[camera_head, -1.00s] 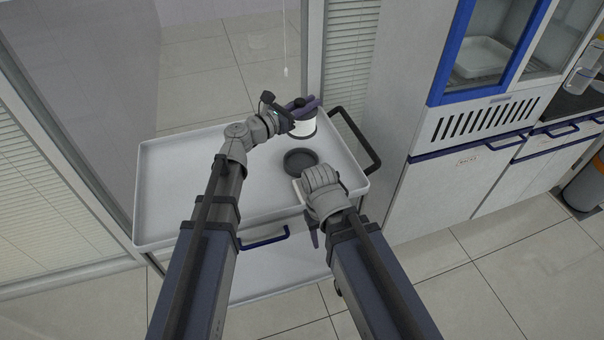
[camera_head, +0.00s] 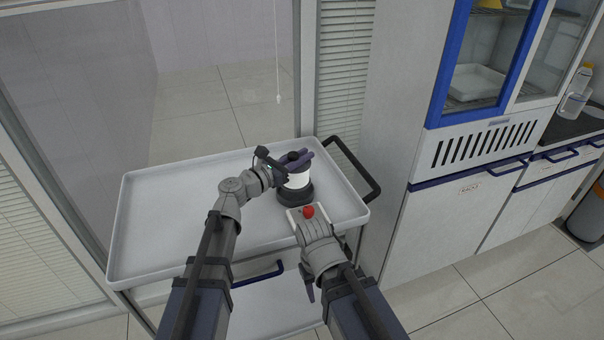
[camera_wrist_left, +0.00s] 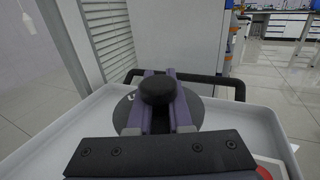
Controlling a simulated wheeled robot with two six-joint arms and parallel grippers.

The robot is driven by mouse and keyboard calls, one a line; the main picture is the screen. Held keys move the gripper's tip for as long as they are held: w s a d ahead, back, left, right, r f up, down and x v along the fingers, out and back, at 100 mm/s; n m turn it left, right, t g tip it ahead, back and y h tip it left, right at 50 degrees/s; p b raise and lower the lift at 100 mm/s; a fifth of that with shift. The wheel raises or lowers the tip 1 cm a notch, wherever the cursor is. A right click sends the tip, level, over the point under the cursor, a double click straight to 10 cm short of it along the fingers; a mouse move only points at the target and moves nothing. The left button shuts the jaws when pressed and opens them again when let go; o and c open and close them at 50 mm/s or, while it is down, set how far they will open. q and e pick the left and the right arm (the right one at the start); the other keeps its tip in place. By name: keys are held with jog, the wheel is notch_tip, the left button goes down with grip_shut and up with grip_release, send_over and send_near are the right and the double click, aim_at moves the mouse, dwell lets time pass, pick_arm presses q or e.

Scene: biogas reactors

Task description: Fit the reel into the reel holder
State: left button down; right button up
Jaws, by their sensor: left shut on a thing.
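The reel (camera_head: 298,181) is a white cylinder with a black knob on top. My left gripper (camera_head: 297,162) is shut on the knob, which shows between the fingers in the left wrist view (camera_wrist_left: 158,90). The reel holder (camera_head: 295,197) is a dark round base on the cart's tray. The reel appears upright directly over it, with its lower end at the holder; I cannot tell whether it is fully seated. My right gripper (camera_head: 309,289) hangs at the tray's front edge, mostly hidden by its own arm, and its jaw state is unclear.
The white cart tray (camera_head: 160,215) has a raised rim and wide free room at left. A white box with a red button (camera_head: 308,212) lies in front of the holder, partly behind my right arm. A black handle (camera_head: 352,168) is at the cart's right end. Cabinets stand farther right.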

aim_at(302, 167)
pick_arm(q)
jog(key=shift+f+b, duration=1.8)
jog(key=shift+f+b, duration=0.3)
jog(key=shift+b, duration=0.05)
jog(key=c, duration=0.8)
grip_release()
jog(key=shift+c, duration=0.2)
